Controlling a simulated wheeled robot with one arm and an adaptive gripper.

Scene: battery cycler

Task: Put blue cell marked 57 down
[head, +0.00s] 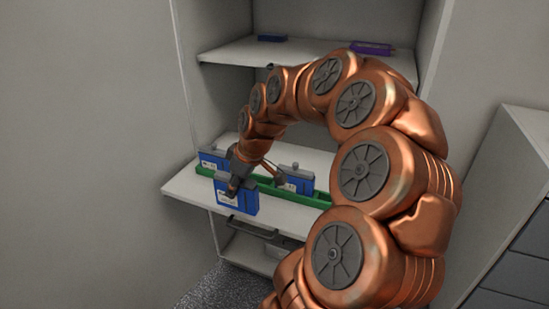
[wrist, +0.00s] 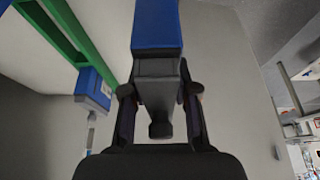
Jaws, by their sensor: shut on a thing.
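My gripper (wrist: 158,95) is shut on the grey top post of a blue cell (wrist: 157,27). In the head view this blue cell (head: 242,199) hangs upright below my gripper (head: 234,188), at the front edge of the white shelf. It has a pale label whose number I cannot read. Whether its bottom touches the shelf is not clear. Behind it lies a green rail (head: 318,199). Two other blue cells stand at the rail, one at the left (head: 211,156) and one at the right (head: 297,180).
An upper shelf (head: 232,53) carries a dark blue item (head: 272,38) and a purple item (head: 372,47). Cabinet walls stand at both sides. A grey drawer unit (head: 515,215) is at the right.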

